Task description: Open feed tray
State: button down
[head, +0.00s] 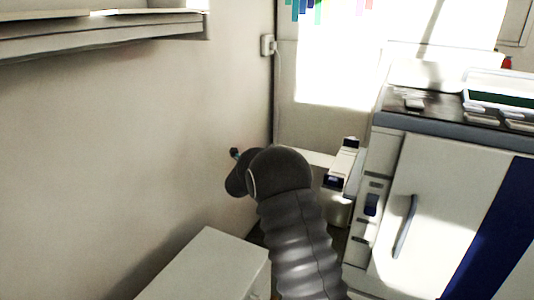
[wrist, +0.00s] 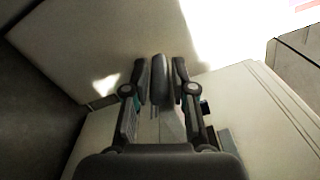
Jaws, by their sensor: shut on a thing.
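In the wrist view my gripper (wrist: 160,72) has its two fingers close together, pressed on either side of a dark grey upright handle-like part (wrist: 160,84). A pale surface lies around and behind it; I cannot tell exactly how the part joins the feed tray. In the head view my dark ribbed arm hides most of my gripper. A white ledge-like part (head: 313,158), possibly the feed tray, sticks out at the left side of the big printer (head: 402,165), partly behind my arm.
A white box-like cabinet (head: 210,266) stands low at the left of my arm. A plain wall (head: 110,140) runs along the left, with a shelf (head: 105,35) above. A socket with a cord (head: 268,45) is on the back wall. The printer's front blocks the right.

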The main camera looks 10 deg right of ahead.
jog(key=c, duration=1.2)
grip_release()
jog(key=shift+s+d+f, duration=0.25)
jog(key=shift+d+f, duration=0.2)
jog(key=shift+f, duration=0.3)
jog(key=shift+c, duration=0.2)
jog(key=shift+o, duration=0.8)
jog(key=shift+d, duration=0.15)
jog(key=shift+r, duration=0.1)
jog(key=shift+a, duration=0.3)
jog(key=shift+s+a, duration=0.1)
jog(key=shift+a, duration=0.15)
jog(key=v, duration=1.1)
jog(key=shift+s+r, duration=0.15)
jog(key=shift+r, duration=0.1)
jog(key=shift+d, duration=0.1)
